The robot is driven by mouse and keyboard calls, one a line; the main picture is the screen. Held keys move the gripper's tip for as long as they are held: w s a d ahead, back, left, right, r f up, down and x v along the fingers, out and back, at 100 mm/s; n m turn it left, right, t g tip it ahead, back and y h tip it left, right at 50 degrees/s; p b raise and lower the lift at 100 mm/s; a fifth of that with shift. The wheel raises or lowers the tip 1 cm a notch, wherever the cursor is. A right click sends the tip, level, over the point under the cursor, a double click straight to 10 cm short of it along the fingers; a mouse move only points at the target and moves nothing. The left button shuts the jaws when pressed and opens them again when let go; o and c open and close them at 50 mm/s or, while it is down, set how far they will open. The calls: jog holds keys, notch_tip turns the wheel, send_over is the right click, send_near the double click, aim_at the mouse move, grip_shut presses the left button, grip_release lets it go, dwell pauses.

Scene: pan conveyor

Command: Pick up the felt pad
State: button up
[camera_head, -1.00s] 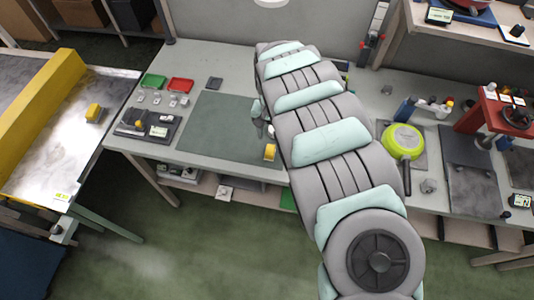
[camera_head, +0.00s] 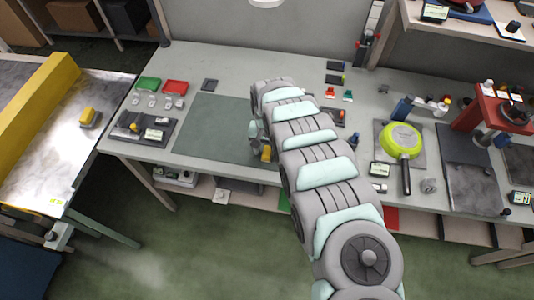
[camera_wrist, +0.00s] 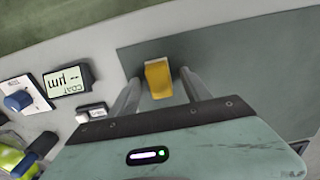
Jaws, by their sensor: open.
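A small yellow block (camera_head: 266,154), which I take to be the felt pad, lies near the front right of the grey-green mat (camera_head: 215,128); my arm partly hides it in the head view. In the wrist view the yellow block (camera_wrist: 158,78) shows between the two fingers of my gripper (camera_wrist: 160,76). The fingers are apart, with a gap on each side of the block. I cannot tell how high the fingertips are above the mat. In the head view my gripper (camera_head: 258,140) is mostly hidden behind the wrist.
Another yellow block (camera_head: 88,117) lies on the metal conveyor (camera_head: 45,150) at left. A green pan (camera_head: 400,141) and small displays lie to the right.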

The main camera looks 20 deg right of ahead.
grip_shut()
dwell(0.7)
